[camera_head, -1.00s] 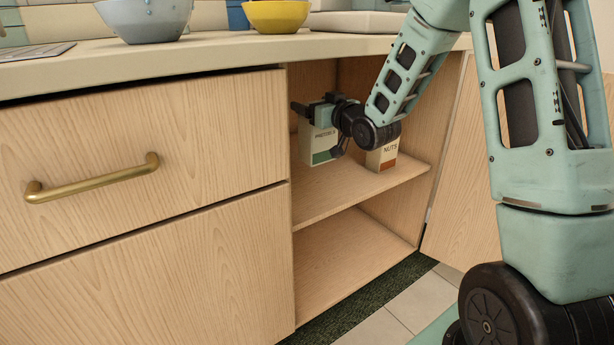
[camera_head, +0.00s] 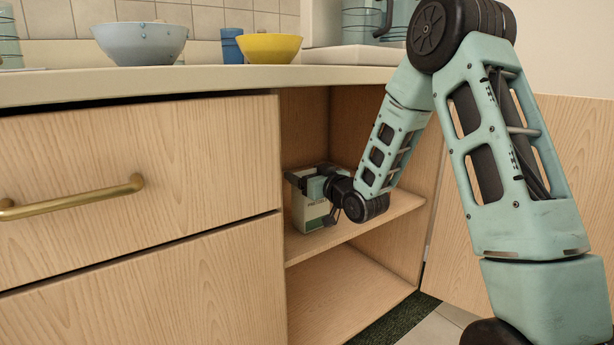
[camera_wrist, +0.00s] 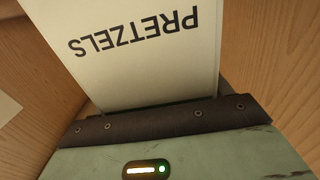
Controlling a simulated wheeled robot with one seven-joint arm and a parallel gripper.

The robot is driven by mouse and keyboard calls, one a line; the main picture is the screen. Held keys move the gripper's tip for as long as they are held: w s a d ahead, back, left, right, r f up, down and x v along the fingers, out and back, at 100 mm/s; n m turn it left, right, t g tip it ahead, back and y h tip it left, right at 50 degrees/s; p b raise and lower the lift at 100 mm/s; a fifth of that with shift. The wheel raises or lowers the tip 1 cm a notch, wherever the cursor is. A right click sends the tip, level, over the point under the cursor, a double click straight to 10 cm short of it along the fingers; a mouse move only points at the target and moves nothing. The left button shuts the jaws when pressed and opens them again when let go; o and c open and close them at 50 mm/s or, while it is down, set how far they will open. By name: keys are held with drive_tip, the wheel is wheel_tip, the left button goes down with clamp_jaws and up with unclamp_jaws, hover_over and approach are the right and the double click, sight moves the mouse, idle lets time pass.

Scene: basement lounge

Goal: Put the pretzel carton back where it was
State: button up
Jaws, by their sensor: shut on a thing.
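The pretzel carton (camera_head: 305,213) is a pale box with a dark green band low on it, inside the open cabinet at the left of the upper shelf (camera_head: 375,219). My gripper (camera_head: 312,194) is shut on it near its top. In the wrist view the carton's white face (camera_wrist: 135,50) reads PRETZELS upside down, held against the dark finger edge (camera_wrist: 165,122). The carton looks upright, with its base at or just above the shelf; I cannot tell if it touches. My arm hides the shelf to the right, and the nuts carton does not show in the head view.
The drawer front (camera_head: 130,190) borders the opening on the left. The counter (camera_head: 210,82) overhangs it, bearing a grey bowl (camera_head: 140,44), a blue cup (camera_head: 232,46) and a yellow bowl (camera_head: 270,48). The compartment below (camera_head: 345,290) looks empty.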

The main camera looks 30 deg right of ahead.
drive_tip(key=shift+f, duration=0.2)
drive_tip(key=o, duration=1.3)
drive_tip(key=shift+r, duration=0.15)
drive_tip(key=shift+s+r, duration=0.15)
drive_tip(key=shift+s, duration=0.05)
drive_tip(key=s+p, duration=0.5)
drive_tip(key=p, duration=0.1)
drive_tip(key=s+p, duration=0.6)
drive_tip(key=p, duration=0.1)
drive_tip(key=shift+s+d, duration=0.2)
drive_tip(key=shift+s, duration=0.1)
